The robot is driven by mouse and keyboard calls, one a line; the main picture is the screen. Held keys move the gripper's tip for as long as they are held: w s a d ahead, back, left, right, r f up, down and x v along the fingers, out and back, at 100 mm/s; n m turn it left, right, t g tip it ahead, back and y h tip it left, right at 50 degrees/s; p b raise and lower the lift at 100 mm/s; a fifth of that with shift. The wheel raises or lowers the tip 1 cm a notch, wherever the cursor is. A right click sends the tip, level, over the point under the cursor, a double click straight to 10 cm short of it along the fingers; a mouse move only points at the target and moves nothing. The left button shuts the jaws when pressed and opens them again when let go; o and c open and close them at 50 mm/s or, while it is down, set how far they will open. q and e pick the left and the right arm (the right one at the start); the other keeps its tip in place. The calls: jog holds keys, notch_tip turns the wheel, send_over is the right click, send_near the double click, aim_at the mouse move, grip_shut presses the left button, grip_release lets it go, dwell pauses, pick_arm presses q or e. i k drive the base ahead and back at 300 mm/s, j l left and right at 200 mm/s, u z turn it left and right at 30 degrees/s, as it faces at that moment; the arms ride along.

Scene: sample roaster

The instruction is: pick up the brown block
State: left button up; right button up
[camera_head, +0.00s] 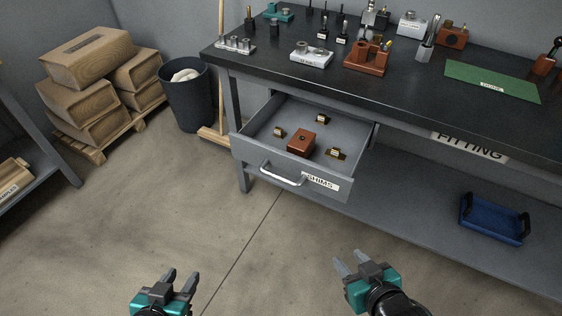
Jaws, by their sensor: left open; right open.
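A brown block (301,142) lies in the open drawer (262,154) under the dark workbench, near the middle of the drawer floor. It has a small dark spot on its top. Several small brass-coloured pieces, one of them a brass piece (322,118), lie around it in the drawer. My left gripper (180,278) is open and empty, low in the view, in front of and left of the drawer. My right gripper (353,260) is open and empty, in front of and right of the drawer. Both are well apart from the block.
The drawer has a silver handle (282,174) and a label reading SHIMS. The workbench top (290,78) carries tools and a green mat (492,82). A blue tray (494,219) sits on the lower shelf. A bin (189,98) and a pallet of sacks stand left. The floor in front is clear.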

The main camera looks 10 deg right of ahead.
aim_at(303, 149)
jog(key=i+l+z, duration=0.15)
jog(key=i, duration=0.2)
jog(key=i+l+z, duration=0.15)
jog(key=i, duration=0.25)
jog(key=i+l+z, duration=0.15)
jog(key=i, duration=0.2)
